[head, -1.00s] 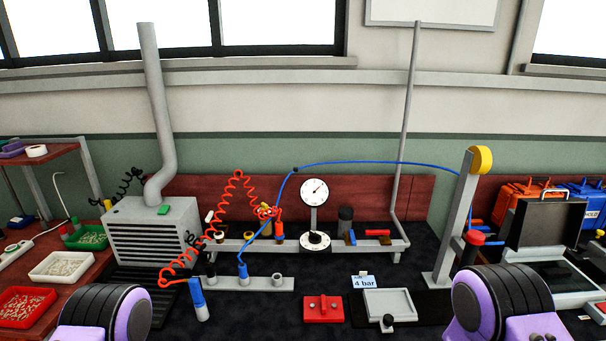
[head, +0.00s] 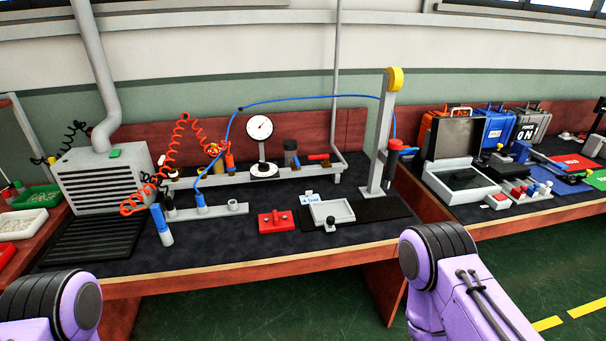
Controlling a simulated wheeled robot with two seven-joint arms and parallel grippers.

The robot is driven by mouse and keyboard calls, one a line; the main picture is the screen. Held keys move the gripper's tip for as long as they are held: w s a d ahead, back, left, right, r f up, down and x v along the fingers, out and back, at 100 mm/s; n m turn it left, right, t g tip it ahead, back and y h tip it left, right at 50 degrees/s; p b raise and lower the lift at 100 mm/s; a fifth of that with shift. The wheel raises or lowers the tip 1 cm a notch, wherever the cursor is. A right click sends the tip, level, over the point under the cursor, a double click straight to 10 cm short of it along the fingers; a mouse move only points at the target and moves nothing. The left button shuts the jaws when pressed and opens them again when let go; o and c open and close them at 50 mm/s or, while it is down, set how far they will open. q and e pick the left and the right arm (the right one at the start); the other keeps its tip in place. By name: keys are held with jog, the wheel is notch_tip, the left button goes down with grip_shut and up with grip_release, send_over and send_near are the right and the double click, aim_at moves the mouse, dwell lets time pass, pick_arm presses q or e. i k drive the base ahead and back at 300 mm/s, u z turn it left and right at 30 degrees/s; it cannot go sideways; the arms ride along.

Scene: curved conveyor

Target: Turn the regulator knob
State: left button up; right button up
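The regulator knob (head: 264,168) is a small dark round knob on a white disc. It sits at the base of the round white pressure gauge (head: 259,127), on the grey rail at the back of the dark bench mat. The gauge has a dark needle; its reading is too small to tell. A small card (head: 311,199) stands in front, at the back edge of the grey tray. Only purple and black links of my two arms show at the bottom left and lower right. Neither gripper is in view, and nothing of mine touches the knob.
On the bench are a red block (head: 277,221), a grey tray (head: 345,206), a grey post (head: 378,145) with a yellow top, and a grey vented box (head: 103,183). A coiled red hose and a blue hose (head: 303,101) hang near the gauge. The front mat strip is clear.

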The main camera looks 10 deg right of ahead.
aim_at(263, 167)
jog(key=u, duration=0.1)
jog(key=k, duration=0.5)
jog(key=z, duration=0.75)
jog(key=i, duration=1.75)
jog(key=u, duration=0.65)
